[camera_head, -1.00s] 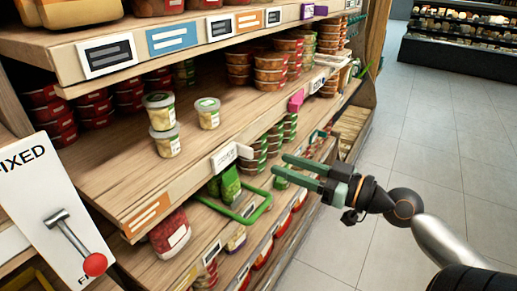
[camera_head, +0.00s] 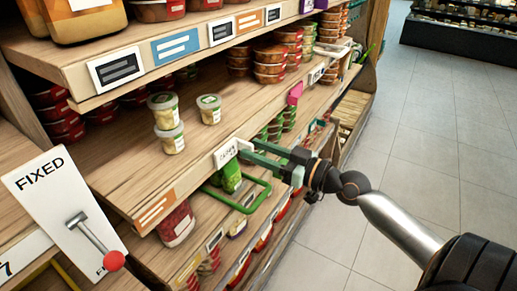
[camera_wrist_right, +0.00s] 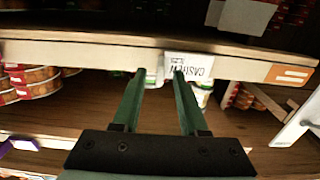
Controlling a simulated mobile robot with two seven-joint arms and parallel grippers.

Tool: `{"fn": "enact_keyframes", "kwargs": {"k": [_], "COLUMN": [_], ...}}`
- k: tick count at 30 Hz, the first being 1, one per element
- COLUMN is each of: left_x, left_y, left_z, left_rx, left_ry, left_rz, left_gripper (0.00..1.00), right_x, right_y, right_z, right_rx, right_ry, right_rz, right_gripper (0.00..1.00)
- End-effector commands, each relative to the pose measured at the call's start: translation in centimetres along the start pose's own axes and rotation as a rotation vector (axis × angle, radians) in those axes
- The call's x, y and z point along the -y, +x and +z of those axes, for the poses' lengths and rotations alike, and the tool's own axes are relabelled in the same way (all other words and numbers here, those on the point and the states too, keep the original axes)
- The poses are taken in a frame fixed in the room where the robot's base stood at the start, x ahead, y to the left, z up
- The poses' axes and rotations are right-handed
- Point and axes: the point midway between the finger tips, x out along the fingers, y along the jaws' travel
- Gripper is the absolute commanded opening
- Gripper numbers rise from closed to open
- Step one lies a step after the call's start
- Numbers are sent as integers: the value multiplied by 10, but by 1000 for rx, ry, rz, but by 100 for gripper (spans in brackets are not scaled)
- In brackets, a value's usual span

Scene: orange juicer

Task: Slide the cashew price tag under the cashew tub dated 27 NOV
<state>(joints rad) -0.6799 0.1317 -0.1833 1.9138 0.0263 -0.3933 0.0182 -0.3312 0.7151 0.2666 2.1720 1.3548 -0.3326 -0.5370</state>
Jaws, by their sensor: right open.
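The white cashew price tag (camera_head: 226,152) sits on the front edge of the middle shelf; its CASHEW lettering shows upside down in the right wrist view (camera_wrist_right: 188,66). My right gripper (camera_head: 246,150) is open and empty at the tag's right side in the head view. In the wrist view one fingertip overlaps the tag; contact cannot be told. On the shelf behind, one small pale tub (camera_head: 163,108) is stacked on another tub (camera_head: 172,139), and a single tub (camera_head: 209,110) stands to their right. Their dates are too small to read. My left gripper is out of view.
An orange-striped label (camera_head: 157,208) is on the same shelf edge at left, and a pink tag (camera_head: 295,93) is farther right. A green-rimmed basket (camera_head: 257,198) is below. A FIXED sign with a red-knobbed lever (camera_head: 114,260) stands front left.

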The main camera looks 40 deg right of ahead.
Motion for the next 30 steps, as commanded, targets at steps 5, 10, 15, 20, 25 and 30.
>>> {"fn": "enact_keyframes", "kwargs": {"k": [5,10,15,20,25,30], "left_x": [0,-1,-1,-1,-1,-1], "left_y": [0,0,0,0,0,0], "left_z": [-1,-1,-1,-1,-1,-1], "left_rx": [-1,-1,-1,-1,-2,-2], "left_ry": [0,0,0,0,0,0], "left_rz": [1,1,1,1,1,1], "left_gripper": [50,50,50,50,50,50], "right_x": [0,0,0,0,0,0], "right_y": [0,0,0,0,0,0], "right_z": [0,0,0,0,0,0], "right_rx": [0,0,-1,0,-1,-1], "right_ry": [0,0,0,0,0,0], "right_rz": [0,0,0,0,0,0], "right_gripper": [29,10,0,0,0,0]}}
